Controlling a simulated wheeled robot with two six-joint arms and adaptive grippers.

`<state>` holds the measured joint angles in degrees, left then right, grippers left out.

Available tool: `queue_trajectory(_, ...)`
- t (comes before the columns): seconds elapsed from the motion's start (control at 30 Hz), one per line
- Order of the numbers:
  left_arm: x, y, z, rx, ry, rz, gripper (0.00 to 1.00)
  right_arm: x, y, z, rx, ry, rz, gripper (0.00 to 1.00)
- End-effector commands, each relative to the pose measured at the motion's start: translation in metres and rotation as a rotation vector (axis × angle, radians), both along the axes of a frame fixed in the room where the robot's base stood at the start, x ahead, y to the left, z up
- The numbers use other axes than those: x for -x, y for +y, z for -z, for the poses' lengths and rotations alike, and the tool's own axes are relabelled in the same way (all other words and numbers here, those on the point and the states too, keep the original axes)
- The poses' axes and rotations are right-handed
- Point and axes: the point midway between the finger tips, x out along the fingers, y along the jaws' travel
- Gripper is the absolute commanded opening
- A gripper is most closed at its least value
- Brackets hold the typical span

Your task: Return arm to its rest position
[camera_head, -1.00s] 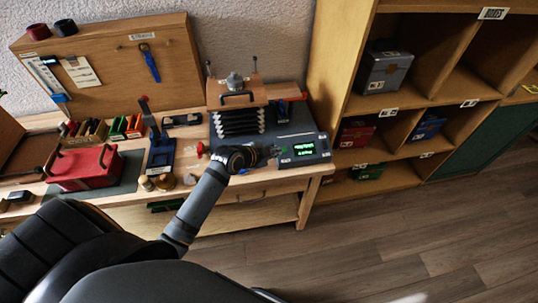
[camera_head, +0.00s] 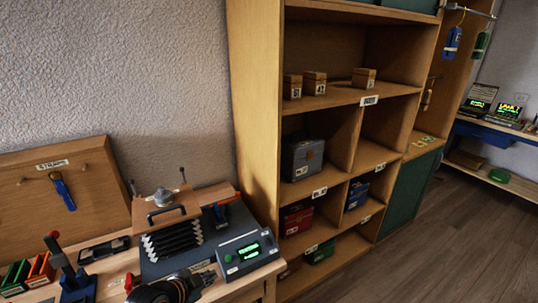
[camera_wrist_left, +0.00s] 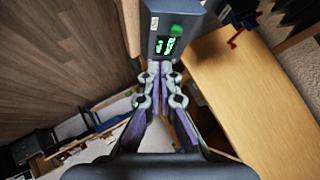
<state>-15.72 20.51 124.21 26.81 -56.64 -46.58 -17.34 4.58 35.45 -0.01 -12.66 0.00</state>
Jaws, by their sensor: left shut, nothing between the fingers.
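My left gripper (camera_head: 205,278) shows at the bottom edge of the head view, beside the grey box with a green lit display (camera_head: 240,262). In the left wrist view its two fingers (camera_wrist_left: 160,70) are together and hold nothing. The display box (camera_wrist_left: 163,22) lies beyond the fingertips there; I cannot tell whether they touch it. Most of my left arm is below the head view. My right gripper is in neither view.
A bellows device with a wooden top (camera_head: 167,213) stands on the workbench behind the gripper. A red-topped blue tool (camera_head: 72,280) stands to the left. A tall wooden shelf (camera_head: 255,120) rises at the right. Open floor (camera_head: 455,235) lies beyond it.

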Motion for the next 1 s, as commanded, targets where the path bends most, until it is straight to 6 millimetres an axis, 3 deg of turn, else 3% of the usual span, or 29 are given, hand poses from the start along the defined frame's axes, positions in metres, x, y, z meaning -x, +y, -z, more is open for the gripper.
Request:
queue_trajectory(0.2,0.081,0.003,0.033,0.11,0.304,-0.324,0.0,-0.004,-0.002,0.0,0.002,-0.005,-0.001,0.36)
queue_trajectory(0.5,0.179,0.026,0.043,0.188,0.563,-0.838,0.0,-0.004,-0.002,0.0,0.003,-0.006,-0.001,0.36)
queue_trajectory(0.77,0.166,0.036,0.126,0.176,0.597,-0.862,0.0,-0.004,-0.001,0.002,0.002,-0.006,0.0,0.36)
queue_trajectory(1.0,0.172,0.045,0.225,0.164,0.633,-0.877,0.0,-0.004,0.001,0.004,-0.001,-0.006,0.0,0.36)
